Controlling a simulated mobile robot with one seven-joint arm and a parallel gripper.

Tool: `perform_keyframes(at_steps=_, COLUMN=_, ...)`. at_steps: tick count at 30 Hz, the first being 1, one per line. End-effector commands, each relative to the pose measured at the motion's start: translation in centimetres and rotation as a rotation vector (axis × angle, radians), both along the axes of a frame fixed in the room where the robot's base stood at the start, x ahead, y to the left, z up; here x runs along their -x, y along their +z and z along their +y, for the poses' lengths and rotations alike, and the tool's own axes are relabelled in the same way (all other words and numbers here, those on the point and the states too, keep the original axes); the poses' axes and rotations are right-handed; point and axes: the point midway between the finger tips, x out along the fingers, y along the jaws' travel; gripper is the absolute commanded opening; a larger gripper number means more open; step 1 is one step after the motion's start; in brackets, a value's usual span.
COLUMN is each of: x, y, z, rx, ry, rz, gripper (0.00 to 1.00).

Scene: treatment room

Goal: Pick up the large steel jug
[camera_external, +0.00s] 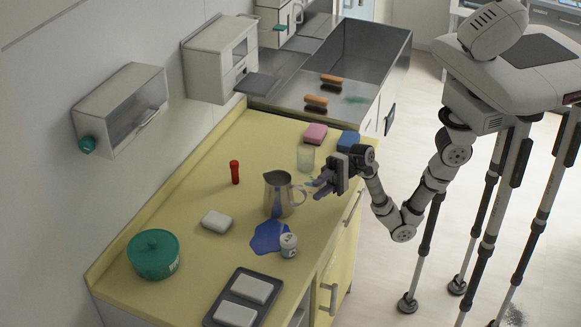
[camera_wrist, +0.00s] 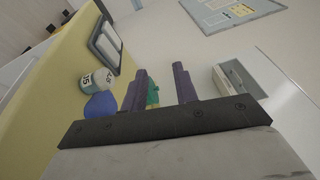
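The large steel jug (camera_external: 277,196) stands upright on the yellow counter in the external view, with its handle on the right side. My gripper (camera_external: 320,184) is just to the right of the jug, by the handle, with its fingers pointing left; I cannot tell whether they touch the handle. In the wrist view my gripper (camera_wrist: 160,82) shows two dark fingers spread apart, with a gap between them. A small green thing (camera_wrist: 153,96) shows in that gap, and I cannot tell what it is. I cannot make out the jug in the wrist view.
A blue cloth (camera_external: 268,237) and a small labelled jar (camera_external: 288,246) lie in front of the jug. A clear beaker (camera_external: 306,158) stands behind it. A white block (camera_external: 216,222), red tube (camera_external: 235,172), green lidded pot (camera_external: 153,267) and dark tray (camera_external: 263,309) are also on the counter (camera_external: 205,183).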

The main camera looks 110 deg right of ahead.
Motion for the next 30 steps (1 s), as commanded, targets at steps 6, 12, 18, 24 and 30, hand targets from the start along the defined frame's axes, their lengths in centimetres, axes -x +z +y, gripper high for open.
perform_keyframes(at_steps=6, x=5.2, y=-4.7, z=-11.0, rx=-0.361, ry=-0.081, rz=0.492, gripper=0.29)
perform_keyframes(at_steps=12, x=9.3, y=-7.0, z=-14.5, rx=-0.545, ry=-0.12, rz=0.701, gripper=0.29)
perform_keyframes(at_steps=18, x=8.4, y=-8.1, z=-13.9, rx=-0.576, ry=-0.121, rz=0.738, gripper=0.29)
perform_keyframes(at_steps=24, x=5.0, y=-9.4, z=-12.0, rx=-0.572, ry=-0.121, rz=0.737, gripper=0.29)
perform_keyframes(at_steps=30, x=3.0, y=-10.1, z=-11.0, rx=-0.572, ry=-0.124, rz=0.734, gripper=0.29)
